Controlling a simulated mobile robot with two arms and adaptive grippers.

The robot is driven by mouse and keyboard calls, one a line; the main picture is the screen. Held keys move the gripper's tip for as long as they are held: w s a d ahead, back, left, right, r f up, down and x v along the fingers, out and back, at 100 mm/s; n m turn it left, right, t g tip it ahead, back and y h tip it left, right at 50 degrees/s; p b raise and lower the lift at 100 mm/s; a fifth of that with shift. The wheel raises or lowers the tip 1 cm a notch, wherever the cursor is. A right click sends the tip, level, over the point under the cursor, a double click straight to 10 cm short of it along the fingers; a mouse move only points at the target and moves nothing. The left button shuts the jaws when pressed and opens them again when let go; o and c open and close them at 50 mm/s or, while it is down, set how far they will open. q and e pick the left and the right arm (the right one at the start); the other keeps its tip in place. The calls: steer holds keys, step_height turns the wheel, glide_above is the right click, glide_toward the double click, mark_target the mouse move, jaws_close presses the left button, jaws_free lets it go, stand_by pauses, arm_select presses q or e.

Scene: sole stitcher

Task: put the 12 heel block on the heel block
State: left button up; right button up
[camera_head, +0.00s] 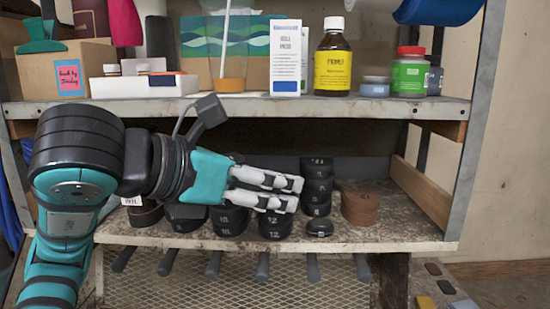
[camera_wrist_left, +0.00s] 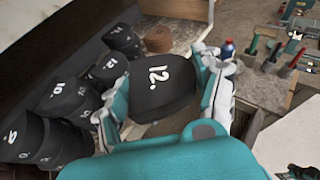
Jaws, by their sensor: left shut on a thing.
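My left gripper (camera_head: 297,194) reaches in from the left at the lower shelf, its pale fingers in front of the black stacks. In the left wrist view it (camera_wrist_left: 168,100) is shut on a black heel block marked 12 (camera_wrist_left: 158,82), whose number faces the camera. In the head view the held block is mostly hidden by the fingers. Other black heel blocks stand in stacks: a 12 stack (camera_head: 276,230), a 10 stack (camera_head: 229,226) and a taller one behind (camera_head: 317,188). A single low black block (camera_head: 320,228) lies near the shelf's front edge. The right gripper is out of view.
A brown stack (camera_head: 360,208) stands right of the black ones on the lower shelf (camera_head: 405,235), with bare shelf beside it. The upper shelf (camera_head: 350,107) runs overhead and holds bottles and boxes. A wooden side rail (camera_head: 421,192) closes the right end.

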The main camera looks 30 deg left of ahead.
arm_select(q)
steer(key=w+a, duration=0.1)
steer(key=w, duration=0.1)
steer(key=w+a, duration=0.1)
steer(key=shift+w+a, duration=0.35)
steer(key=w+a, duration=0.1)
steer(key=w, duration=0.1)
steer(key=w+a+p, duration=0.1)
steer(key=w+a, duration=0.1)
steer(key=w, duration=0.1)
steer(key=w+a+p, duration=0.1)
steer(key=w, duration=0.2)
steer(key=shift+w+a+r, duration=0.15)
steer(key=shift+w+a, duration=0.1)
steer(key=shift+a, duration=0.1)
steer(key=shift+w+a+f, duration=0.35)
steer(key=shift+w+f, duration=0.4)
steer(key=shift+f, duration=0.3)
steer(key=shift+s+d+r, duration=0.1)
steer(key=shift+s+r, duration=0.05)
steer(key=shift+s, duration=0.15)
steer(key=shift+w+f, duration=0.1)
steer(key=shift+f, duration=0.2)
steer(key=o, duration=1.3)
steer(key=shift+r, duration=0.1)
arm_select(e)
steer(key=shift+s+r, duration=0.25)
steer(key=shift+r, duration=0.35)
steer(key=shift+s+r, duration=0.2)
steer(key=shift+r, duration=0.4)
